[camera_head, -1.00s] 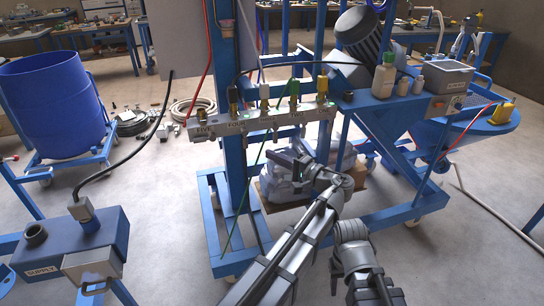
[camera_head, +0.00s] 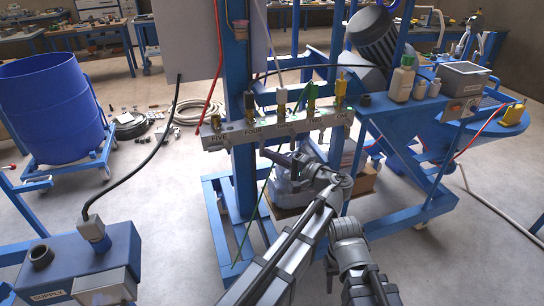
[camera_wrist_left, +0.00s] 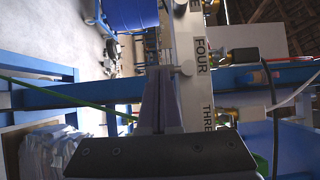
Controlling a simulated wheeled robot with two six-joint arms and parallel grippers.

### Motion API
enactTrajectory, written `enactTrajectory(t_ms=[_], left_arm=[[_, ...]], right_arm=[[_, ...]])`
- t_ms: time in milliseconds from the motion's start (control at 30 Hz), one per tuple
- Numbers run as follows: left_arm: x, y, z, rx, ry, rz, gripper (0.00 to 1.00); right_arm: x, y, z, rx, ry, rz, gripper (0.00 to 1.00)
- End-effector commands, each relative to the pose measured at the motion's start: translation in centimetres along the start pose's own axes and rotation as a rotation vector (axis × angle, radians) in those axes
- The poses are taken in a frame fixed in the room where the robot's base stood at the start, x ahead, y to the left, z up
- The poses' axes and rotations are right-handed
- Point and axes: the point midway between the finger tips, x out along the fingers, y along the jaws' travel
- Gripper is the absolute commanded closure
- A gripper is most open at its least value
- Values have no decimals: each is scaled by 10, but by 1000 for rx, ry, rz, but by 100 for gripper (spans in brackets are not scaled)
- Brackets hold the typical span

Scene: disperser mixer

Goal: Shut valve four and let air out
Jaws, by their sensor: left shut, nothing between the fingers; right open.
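The pale valve manifold (camera_head: 290,126) runs across the blue frame, labelled FIVE to ONE from left to right. Its FOUR label (camera_wrist_left: 201,53) shows in the left wrist view, with a small silver stub (camera_wrist_left: 185,68) on the manifold's edge beside it. My left gripper (camera_head: 266,153) is under the manifold near FOUR. In the left wrist view its fingers (camera_wrist_left: 159,70) are shut and empty, tips close beside the stub; contact cannot be told. A brass fitting (camera_wrist_left: 212,57) with a black hose sits opposite. My right gripper (camera_head: 331,275) is low by its arm, open and mostly hidden.
Hoses rise from the manifold, and a green one (camera_head: 246,225) hangs below it. A blue SUPPLY box (camera_head: 118,255) stands at lower left, and a blue drum (camera_head: 50,105) behind it. Bottles (camera_head: 401,80) stand on the right shelf.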

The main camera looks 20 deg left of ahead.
Motion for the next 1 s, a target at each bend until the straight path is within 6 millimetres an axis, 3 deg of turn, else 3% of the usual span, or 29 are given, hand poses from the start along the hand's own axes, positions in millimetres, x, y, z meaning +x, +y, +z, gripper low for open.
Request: enactTrajectory(t_ms=[567,1000], left_arm=[[4,7,6,112,-1,-76,100],[13,12,21,419,-1,-281,100]], right_arm=[[23,-2,-1,0,0,0,50],[70,-7,-4,0,0,0,50]])
